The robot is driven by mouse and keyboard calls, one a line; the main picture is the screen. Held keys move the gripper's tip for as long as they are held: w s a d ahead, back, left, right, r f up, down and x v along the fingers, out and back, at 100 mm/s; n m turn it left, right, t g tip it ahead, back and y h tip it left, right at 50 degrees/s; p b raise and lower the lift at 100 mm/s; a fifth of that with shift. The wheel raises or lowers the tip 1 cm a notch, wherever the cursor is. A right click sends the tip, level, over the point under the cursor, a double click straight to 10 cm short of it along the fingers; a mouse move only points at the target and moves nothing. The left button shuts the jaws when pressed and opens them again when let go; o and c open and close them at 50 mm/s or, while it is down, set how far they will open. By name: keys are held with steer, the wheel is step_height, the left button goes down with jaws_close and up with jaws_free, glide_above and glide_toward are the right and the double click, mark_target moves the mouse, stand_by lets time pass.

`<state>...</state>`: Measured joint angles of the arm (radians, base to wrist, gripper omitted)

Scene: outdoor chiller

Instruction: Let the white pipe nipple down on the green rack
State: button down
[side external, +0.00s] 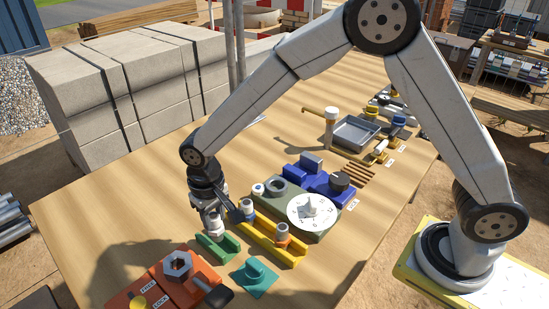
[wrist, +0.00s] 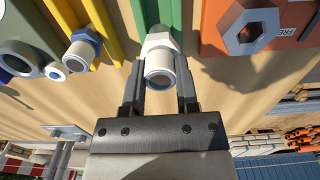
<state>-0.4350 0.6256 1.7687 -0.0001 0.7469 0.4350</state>
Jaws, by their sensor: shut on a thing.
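The white pipe nipple (side external: 213,227) is held in my gripper (side external: 211,232) over the green rack (side external: 225,248). In the wrist view, the nipple (wrist: 159,62) sits between the two dark fingers, its open end facing the camera. My gripper (wrist: 159,92) is shut on it from both sides. The green rack (wrist: 194,25) shows beyond the nipple's far end. The nipple looks very close to the rack, but I cannot tell whether they touch. The part of the rack behind the nipple is hidden.
A yellow rack (side external: 269,237) with other nipples stands close on the right. An orange fixture (side external: 202,272) with a hex nut (side external: 178,263) and a teal block (side external: 256,276) stand in front. A white dial (side external: 312,210) is further right. The table's left part is clear.

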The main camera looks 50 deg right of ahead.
mark_target(215, 226)
steer(key=shift+f, duration=0.7)
steer(key=shift+f, duration=1.05)
stand_by(0.3)
jaws_free()
stand_by(0.4)
steer(key=shift+r, duration=3.5)
steer(key=shift+r, duration=0.1)
